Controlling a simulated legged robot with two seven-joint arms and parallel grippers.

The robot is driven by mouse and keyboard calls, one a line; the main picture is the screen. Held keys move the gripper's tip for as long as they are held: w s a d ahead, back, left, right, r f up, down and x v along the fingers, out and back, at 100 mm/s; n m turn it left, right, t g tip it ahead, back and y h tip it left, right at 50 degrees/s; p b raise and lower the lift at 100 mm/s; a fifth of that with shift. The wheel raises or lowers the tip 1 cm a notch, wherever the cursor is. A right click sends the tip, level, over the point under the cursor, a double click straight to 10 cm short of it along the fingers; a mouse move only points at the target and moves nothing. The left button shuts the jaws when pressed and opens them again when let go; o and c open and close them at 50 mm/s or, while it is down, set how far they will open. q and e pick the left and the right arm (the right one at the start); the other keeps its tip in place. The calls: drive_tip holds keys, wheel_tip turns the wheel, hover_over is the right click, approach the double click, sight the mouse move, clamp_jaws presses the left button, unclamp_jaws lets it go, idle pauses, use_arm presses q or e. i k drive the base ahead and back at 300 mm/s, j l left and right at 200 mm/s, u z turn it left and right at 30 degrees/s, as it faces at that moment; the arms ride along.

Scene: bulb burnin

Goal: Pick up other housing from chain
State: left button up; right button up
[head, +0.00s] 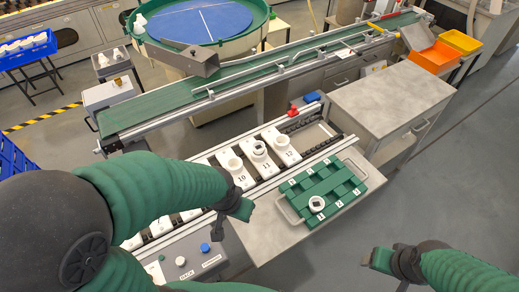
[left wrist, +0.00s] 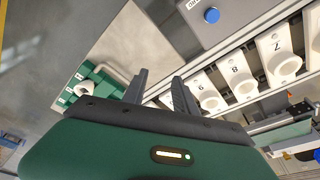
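The chain (head: 207,160) carries white numbered carriers with white round housings. The housing on carrier 10 (head: 234,163) and the one on carrier 12 (head: 282,142) look plain. The housing on carrier 11 (head: 259,148) shows a dark ring inside. Carriers 7, 8 and 9 show in the left wrist view, with a housing (left wrist: 243,88) on carrier 8. Another white housing (head: 317,202) sits on the green tray (head: 345,195). My left gripper (head: 226,222) is beside the chain, below carrier 10; its fingers (left wrist: 158,90) are apart and empty. My right gripper (head: 388,270) is right of the tray, its finger opening unclear.
The tray has grey handles and lies on a grey table (head: 265,235). A control box with white and blue buttons (head: 205,247) stands at the chain's near end. A green conveyor belt (head: 165,105) runs behind. A grey cabinet (head: 390,95) stands behind the tray.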

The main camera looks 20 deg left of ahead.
sight(258, 147)
drive_tip(key=i+l+u, duration=0.45)
drive_tip(key=i+l, duration=0.6)
drive_tip(key=l, duration=0.15)
